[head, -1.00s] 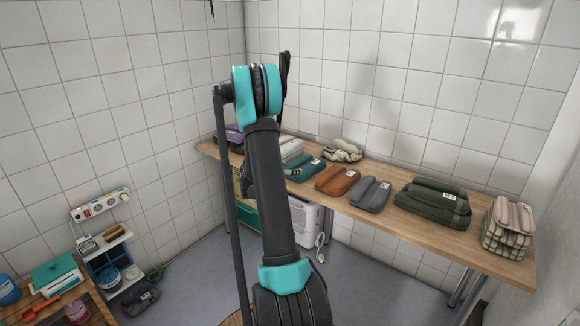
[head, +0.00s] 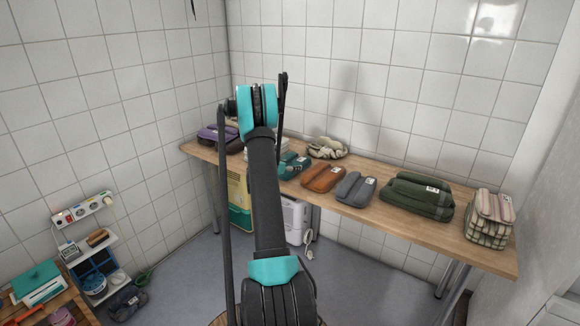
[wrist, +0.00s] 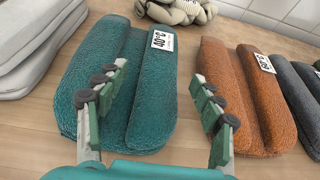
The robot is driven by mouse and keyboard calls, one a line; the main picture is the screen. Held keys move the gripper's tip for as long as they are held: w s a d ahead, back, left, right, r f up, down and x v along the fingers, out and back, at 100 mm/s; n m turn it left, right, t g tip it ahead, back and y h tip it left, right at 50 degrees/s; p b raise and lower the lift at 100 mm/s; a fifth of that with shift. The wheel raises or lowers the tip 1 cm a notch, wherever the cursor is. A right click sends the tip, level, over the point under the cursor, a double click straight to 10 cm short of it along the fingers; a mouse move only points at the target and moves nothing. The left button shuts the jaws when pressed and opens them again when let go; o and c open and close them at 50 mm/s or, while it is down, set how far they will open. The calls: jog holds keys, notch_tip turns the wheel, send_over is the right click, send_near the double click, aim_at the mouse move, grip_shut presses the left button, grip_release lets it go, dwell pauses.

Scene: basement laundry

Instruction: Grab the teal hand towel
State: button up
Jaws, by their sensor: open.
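The teal hand towel (wrist: 112,62) lies folded on the wooden table, with a white 40°C tag (wrist: 163,40) at its far right corner. In the head view the towel (head: 293,166) shows just right of my arm, partly hidden by it. My gripper (wrist: 158,82) is open, with its fingers spread above the near part of the towel. The left finger is over the towel's left half.
A folded orange towel (wrist: 245,95) lies close to the right, then a grey one (head: 356,187). A white folded stack (wrist: 35,45) is to the left, and a cream bundle (wrist: 178,10) is behind. A green towel (head: 417,195) and plaid stack (head: 489,218) lie further right.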

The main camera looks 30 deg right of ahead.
aim_at(295, 164)
jog(key=x, duration=0.4)
jog(key=shift+w+d+f, duration=0.1)
jog(key=shift+w+d, duration=0.05)
jog(key=shift+d, duration=0.1)
jog(key=shift+c, duration=0.3)
grip_shut()
